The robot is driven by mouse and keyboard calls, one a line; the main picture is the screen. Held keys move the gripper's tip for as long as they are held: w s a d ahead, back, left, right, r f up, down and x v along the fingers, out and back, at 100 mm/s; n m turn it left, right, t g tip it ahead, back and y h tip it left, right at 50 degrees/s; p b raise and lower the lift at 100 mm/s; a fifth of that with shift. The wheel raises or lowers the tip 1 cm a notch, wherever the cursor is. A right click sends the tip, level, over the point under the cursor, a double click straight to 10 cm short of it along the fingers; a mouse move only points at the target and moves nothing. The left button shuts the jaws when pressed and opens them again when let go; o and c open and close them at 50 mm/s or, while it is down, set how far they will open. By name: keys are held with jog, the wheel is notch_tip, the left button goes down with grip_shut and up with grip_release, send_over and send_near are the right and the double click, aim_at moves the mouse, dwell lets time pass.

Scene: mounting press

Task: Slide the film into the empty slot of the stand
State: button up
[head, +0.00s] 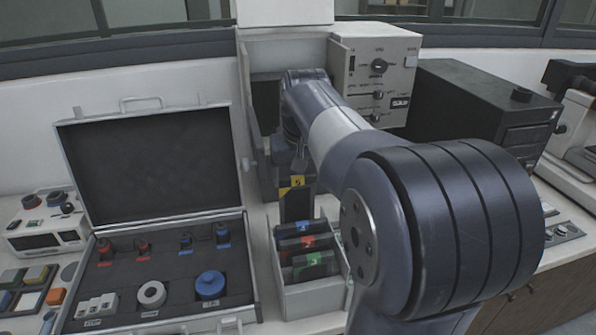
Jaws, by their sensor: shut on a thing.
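My gripper (299,172) points down and is shut on the top of a dark film (296,207) with a yellow label. The film is upright at the back of the light grey stand (313,301). Its lower edge is behind the stand's nearer films, so I cannot tell whether it is inside a slot or above it. The stand holds dark films with a blue label (304,227), a red label (308,241) and a green label (314,260). The empty slot cannot be made out. My arm covers the area right of the film.
An open case (150,219) with plugs and round parts stands left of the stand. A beige control unit (375,75) and a black box (470,105) stand behind and right. A small device (45,235) and coloured blocks lie far left.

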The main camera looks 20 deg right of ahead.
aim_at(297, 211)
jog(key=shift+f, duration=0.15)
jog(key=shift+f+b, duration=2.9)
jog(key=shift+f, duration=1.55)
jog(key=o, duration=2.1)
jog(key=v, duration=0.2)
jog(key=shift+r, duration=0.4)
jog(key=s+a, duration=0.1)
jog(key=s, duration=0.3)
jog(key=s+b, duration=0.1)
jog(key=s, duration=0.3)
jog(key=s+a, duration=0.1)
jog(key=s, duration=0.3)
jog(key=shift+a+r+b, duration=0.1)
jog(key=shift+a+b, duration=0.2)
jog(key=shift+b, duration=0.05)
jog(key=shift+w, duration=0.1)
